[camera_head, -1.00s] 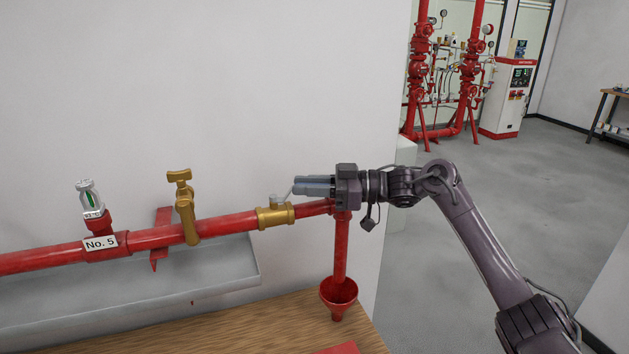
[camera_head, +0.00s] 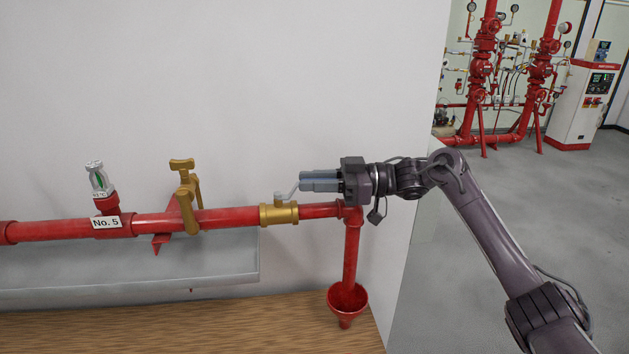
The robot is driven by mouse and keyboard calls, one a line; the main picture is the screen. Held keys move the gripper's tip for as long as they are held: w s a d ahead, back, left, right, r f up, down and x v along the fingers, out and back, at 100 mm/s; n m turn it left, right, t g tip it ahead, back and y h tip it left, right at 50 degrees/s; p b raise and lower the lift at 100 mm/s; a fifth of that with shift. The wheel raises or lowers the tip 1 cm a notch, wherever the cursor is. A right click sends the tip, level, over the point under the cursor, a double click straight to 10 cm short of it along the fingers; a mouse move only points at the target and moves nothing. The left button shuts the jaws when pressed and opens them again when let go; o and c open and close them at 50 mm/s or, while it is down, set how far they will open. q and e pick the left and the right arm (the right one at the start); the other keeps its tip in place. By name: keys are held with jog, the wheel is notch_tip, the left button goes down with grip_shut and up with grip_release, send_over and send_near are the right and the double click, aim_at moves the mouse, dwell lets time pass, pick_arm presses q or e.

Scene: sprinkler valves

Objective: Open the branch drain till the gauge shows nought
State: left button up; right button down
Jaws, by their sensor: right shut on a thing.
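The branch drain is a small brass valve (camera_head: 279,213) on the red branch pipe (camera_head: 231,218). Its thin grey lever (camera_head: 288,192) slants up and right from the valve top. My right gripper (camera_head: 303,181) is shut on the lever's outer end, just above the pipe, and the jaws hide that end. The drain pipe (camera_head: 352,250) turns down at the right to a red funnel (camera_head: 347,300). My left gripper is not in view.
A grey trough (camera_head: 130,272) and wooden bench (camera_head: 200,320) lie below. Red risers and a white cabinet (camera_head: 586,105) stand far back right.

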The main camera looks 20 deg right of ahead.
jog(key=c, duration=1.2)
grip_release()
jog(key=shift+d, duration=0.1)
jog(key=shift+d+f, duration=0.1)
jog(key=shift+d, duration=0.1)
jog(key=b+v, duration=0.3)
jog(key=v, duration=0.3)
jog(key=shift+s+d, duration=0.1)
jog(key=shift+d, duration=0.2)
jog(key=shift+s+d+b, duration=0.15)
jog(key=shift+d+b, duration=0.2)
jog(key=shift+c, duration=0.4)
